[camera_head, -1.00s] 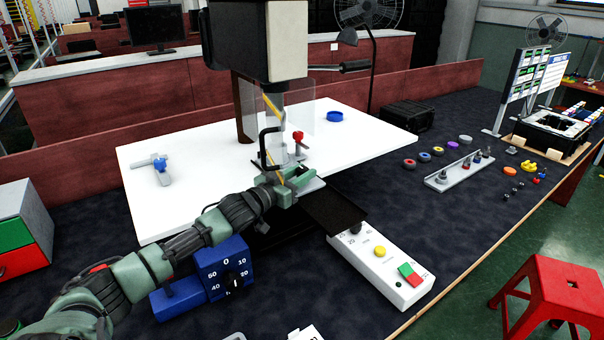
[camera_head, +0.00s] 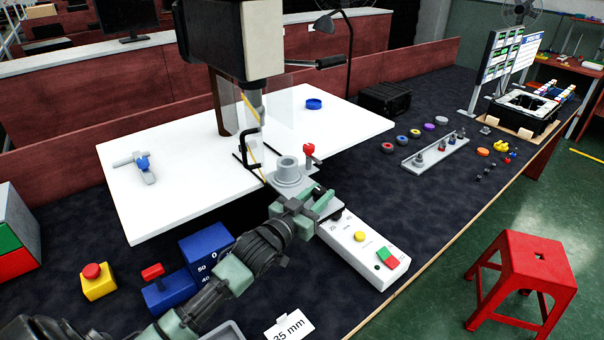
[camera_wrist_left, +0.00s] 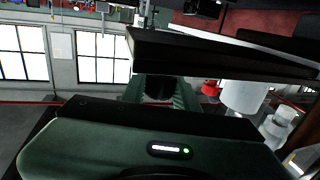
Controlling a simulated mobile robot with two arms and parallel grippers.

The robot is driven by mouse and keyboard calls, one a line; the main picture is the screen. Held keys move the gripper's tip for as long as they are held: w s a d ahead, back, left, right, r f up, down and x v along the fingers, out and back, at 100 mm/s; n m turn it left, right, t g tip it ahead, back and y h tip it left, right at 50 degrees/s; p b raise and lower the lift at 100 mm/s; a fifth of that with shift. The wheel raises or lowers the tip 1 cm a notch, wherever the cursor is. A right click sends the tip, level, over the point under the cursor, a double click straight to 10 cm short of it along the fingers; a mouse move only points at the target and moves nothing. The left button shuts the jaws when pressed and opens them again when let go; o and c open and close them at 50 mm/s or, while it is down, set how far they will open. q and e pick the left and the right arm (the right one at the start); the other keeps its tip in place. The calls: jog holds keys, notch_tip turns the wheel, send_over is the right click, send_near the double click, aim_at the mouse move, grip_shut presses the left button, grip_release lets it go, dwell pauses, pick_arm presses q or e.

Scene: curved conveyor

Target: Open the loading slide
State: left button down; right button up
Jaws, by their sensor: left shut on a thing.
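The loading slide (camera_head: 325,204) is a grey plate that sticks out from the front of the white machine table, under the press head. A grey round holder with a hollow top (camera_head: 288,171) stands at its inner end. My left gripper (camera_head: 312,208) is shut at the slide's outer end, just behind the white control box; its fingers hide the exact grip. In the left wrist view a dark bar (camera_wrist_left: 215,50) crosses in front of the gripper body, and a pale cylinder (camera_wrist_left: 243,97) shows to the right. My right gripper is not in view.
The white control box (camera_head: 365,249) with yellow, green and red buttons lies close in front of the gripper. A red-knobbed lever (camera_head: 309,151) stands beside the holder. A blue dial box (camera_head: 205,252) is left of my arm. The dark bench right of the control box is clear.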

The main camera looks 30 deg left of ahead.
pick_arm(q)
jog(key=s+d+p, duration=0.1)
jog(key=s+d, duration=0.1)
jog(key=d, duration=0.3)
jog(key=shift+s+d, duration=0.2)
jog(key=shift+d, duration=0.2)
jog(key=c, duration=1.1)
grip_release()
jog(key=shift+o, duration=0.2)
jog(key=shift+a, duration=0.1)
jog(key=s+a+b, duration=0.1)
jog(key=s, duration=0.6)
jog(key=shift+s, duration=0.35)
